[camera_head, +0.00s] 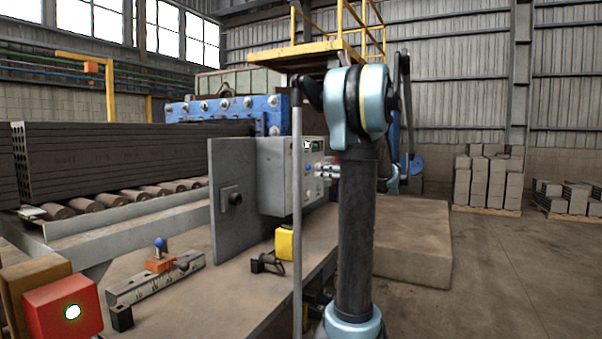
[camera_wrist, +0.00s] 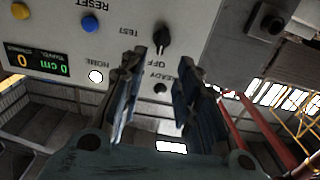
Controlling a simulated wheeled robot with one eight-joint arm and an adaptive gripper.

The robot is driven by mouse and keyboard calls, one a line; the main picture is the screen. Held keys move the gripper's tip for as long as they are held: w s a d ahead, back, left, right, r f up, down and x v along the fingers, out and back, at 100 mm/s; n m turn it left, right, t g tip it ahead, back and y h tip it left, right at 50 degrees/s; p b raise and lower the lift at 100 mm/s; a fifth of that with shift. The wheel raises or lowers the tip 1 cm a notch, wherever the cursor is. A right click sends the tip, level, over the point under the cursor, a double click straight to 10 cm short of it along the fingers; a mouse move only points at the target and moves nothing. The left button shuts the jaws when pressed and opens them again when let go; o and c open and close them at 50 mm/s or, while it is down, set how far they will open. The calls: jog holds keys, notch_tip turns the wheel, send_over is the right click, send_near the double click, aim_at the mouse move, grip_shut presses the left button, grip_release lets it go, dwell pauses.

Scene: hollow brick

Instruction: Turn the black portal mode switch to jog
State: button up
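The control panel (camera_wrist: 225,14) fills the upper wrist view, and its box (camera_head: 285,170) stands beside a grey plate in the head view. A black rotary switch (camera_wrist: 162,38) sits on the panel, with TEST and OFF labels near it; I cannot read a JOG label. My gripper (camera_wrist: 157,78) is open and empty, its fingertips just below the switch in the picture, the gap facing it. I cannot tell whether they touch the panel. In the head view my gripper (camera_head: 328,170) is close to the panel face, partly behind my arm.
The panel also has a blue button (camera_wrist: 89,27), a yellow button (camera_wrist: 21,11), a lit white lamp (camera_wrist: 96,77) and a display (camera_wrist: 38,64). Another black knob (camera_wrist: 270,22) is on the grey plate (camera_head: 226,225). A red box (camera_head: 62,306) stands at the front left.

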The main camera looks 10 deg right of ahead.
aim_at(297, 171)
jog(key=x, duration=1)
grip_shut()
